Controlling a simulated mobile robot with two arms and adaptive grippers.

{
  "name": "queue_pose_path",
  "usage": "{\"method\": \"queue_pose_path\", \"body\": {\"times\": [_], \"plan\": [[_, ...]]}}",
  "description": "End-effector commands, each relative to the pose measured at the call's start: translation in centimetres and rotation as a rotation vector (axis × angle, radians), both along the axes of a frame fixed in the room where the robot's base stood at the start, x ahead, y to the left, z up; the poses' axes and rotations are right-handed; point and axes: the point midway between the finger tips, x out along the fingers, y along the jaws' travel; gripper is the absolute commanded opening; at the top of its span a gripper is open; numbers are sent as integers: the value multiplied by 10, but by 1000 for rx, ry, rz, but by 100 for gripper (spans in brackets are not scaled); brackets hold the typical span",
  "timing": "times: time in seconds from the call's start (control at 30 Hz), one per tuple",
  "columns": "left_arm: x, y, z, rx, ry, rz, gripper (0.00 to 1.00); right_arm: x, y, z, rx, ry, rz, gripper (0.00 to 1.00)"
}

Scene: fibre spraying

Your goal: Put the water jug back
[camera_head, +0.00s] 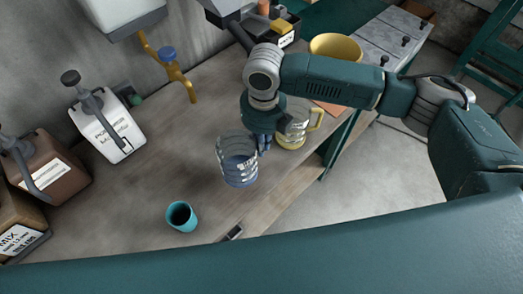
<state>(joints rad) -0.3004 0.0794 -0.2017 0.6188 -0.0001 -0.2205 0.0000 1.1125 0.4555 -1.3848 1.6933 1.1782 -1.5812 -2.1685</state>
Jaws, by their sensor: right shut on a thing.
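The water jug (238,160) is a clear ribbed vessel with a blue tint in its lower part, near the middle of the head view. My right gripper (263,138) comes down from above at the jug's right side and is shut on it. The gripper hides the handle side of the jug. The jug is over the wooden worktop (205,130); I cannot tell whether its base touches the surface. My left gripper is not in view.
A clear jug with a yellow handle (293,128) stands close on the right. A teal cup (181,216) stands at the front. White (110,130) and brown (50,170) canisters line the left. A yellow bowl (336,47) is at the back. The worktop's middle is clear.

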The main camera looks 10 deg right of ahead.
Motion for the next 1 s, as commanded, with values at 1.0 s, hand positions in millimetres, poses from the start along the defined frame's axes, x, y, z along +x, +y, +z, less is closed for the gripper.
{"method": "queue_pose_path", "body": {"times": [1.0], "plan": [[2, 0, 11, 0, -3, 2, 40, 0, 0, -55, 0, -1, 0, 28]]}}
